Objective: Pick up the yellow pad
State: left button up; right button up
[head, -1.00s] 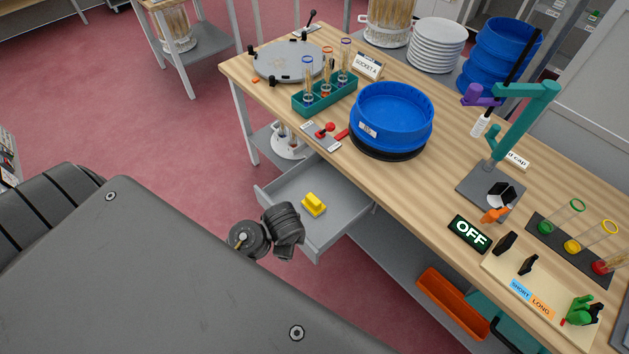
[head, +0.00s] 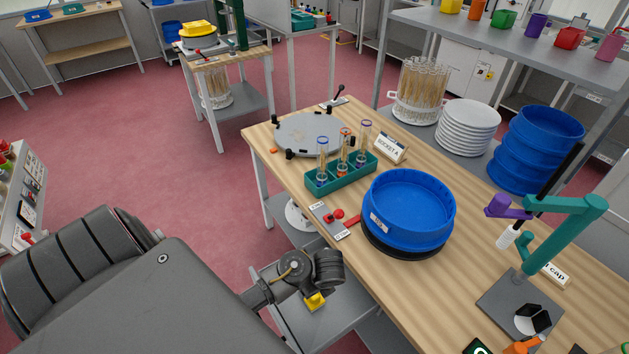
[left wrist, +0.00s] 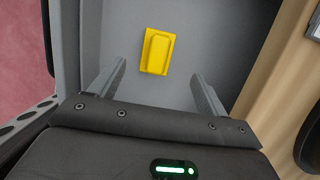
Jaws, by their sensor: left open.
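The yellow pad (left wrist: 158,52) lies flat on the floor of the open grey drawer (left wrist: 218,30), with a raised block on top. In the left wrist view it sits between and slightly beyond the two fingertips of my left gripper (left wrist: 157,73). The fingers are spread wide and empty, with a gap on both sides of the pad. In the head view the pad (head: 315,301) shows just below my left wrist, partly covered by it. My left fingers are hidden there. My right gripper is not in view.
The drawer wall is near my left finger. The wooden table edge (left wrist: 268,70) is on the right. On the table stand a blue sieve (head: 408,208), a green tube rack (head: 341,176) and a teal stand (head: 560,235). Another yellow object (head: 198,34) sits on a far bench.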

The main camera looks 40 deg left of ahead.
aim_at(314, 303)
pick_arm(q)
jog(key=x, duration=0.4)
jog(key=shift+b, duration=0.35)
jog(key=shift+a+f, duration=0.15)
jog(key=shift+f, duration=0.2)
jog(key=x, duration=0.4)
jog(key=shift+s+a+f+b, duration=0.1)
jog(key=shift+f+b, duration=0.2)
jog(key=shift+f, duration=0.1)
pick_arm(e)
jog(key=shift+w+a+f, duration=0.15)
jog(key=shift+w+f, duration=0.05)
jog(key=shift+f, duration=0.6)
pick_arm(q)
jog(key=shift+c, duration=0.3)
jog(key=c, duration=1)
